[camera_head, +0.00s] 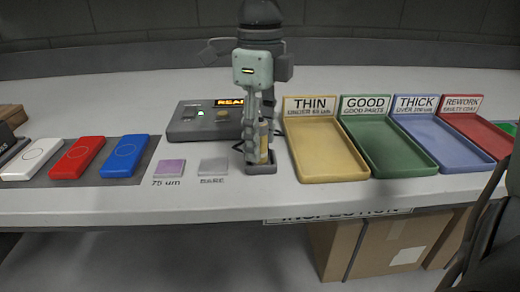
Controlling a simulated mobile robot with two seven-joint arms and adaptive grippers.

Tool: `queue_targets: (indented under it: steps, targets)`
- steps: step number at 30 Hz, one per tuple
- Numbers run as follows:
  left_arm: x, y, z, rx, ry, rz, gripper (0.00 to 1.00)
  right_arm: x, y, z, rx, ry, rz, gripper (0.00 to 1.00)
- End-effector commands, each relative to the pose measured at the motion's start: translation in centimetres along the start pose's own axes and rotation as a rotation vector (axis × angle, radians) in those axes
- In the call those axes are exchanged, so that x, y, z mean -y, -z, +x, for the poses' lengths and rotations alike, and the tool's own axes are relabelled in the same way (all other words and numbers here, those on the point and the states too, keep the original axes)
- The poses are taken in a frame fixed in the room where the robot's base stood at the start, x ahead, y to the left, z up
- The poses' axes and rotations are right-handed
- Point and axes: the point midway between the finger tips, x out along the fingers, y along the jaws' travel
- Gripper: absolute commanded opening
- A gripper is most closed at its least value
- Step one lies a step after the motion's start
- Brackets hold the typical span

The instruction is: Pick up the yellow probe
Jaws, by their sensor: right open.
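The yellow probe (264,138) stands upright in a small dark holder (261,169) near the middle of the bench, partly hidden by my gripper. My right gripper (257,150) points straight down at the probe, with its fingers open beside it; whether they touch it I cannot tell. My left gripper is not in view.
A grey gauge box (190,125) with a lit display stands just behind to the left. Yellow (325,165), green (400,165), blue and red trays line the right. White, red and blue parts (125,155) lie at left, two sample plates (169,169) nearer the holder.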

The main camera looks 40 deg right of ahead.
Motion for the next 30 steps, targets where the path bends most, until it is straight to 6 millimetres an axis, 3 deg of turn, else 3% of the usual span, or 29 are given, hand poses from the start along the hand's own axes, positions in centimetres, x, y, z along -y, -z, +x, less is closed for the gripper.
queue_targets:
  steps: [8,18,30]
  targets:
    - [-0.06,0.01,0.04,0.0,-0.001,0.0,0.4,-0.02,-0.01,0.29,0.001,-0.001,0.0,0.44]
    - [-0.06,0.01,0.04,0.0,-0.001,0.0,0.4,-0.02,-0.01,0.25,0.001,0.0,0.0,0.01]
    - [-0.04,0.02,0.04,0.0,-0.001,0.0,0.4,0.02,-0.05,-0.15,0.002,0.001,0.0,0.0]
